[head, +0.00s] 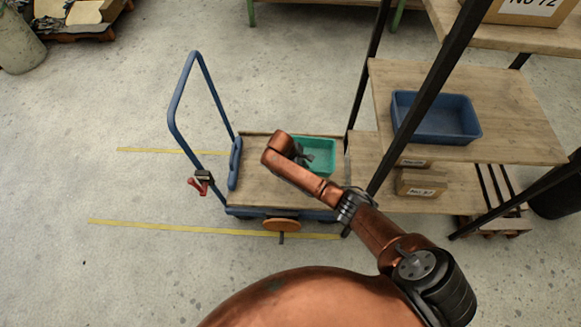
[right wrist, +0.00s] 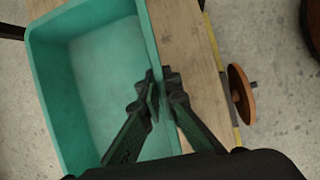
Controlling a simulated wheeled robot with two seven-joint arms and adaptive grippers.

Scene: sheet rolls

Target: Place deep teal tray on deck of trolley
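The deep teal tray (head: 318,152) is at the right end of the trolley's wooden deck (head: 262,187). It looks upright and empty. Whether its base touches the deck or sits slightly above it, I cannot tell. In the right wrist view the tray (right wrist: 97,75) fills the left side, with bare deck (right wrist: 192,65) beside it. My right gripper (right wrist: 161,88) has one finger inside and one outside the tray's side wall, closed on it. In the head view my right gripper (head: 303,158) is partly hidden by its wrist. My left gripper is not in view.
The trolley's blue handle (head: 186,75) rises at the left, with a red-and-black clamp (head: 201,182) near it. A rack stands close at the right, with a blue bin (head: 434,118) on a shelf, cardboard boxes (head: 421,182) lower down, and dark posts.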

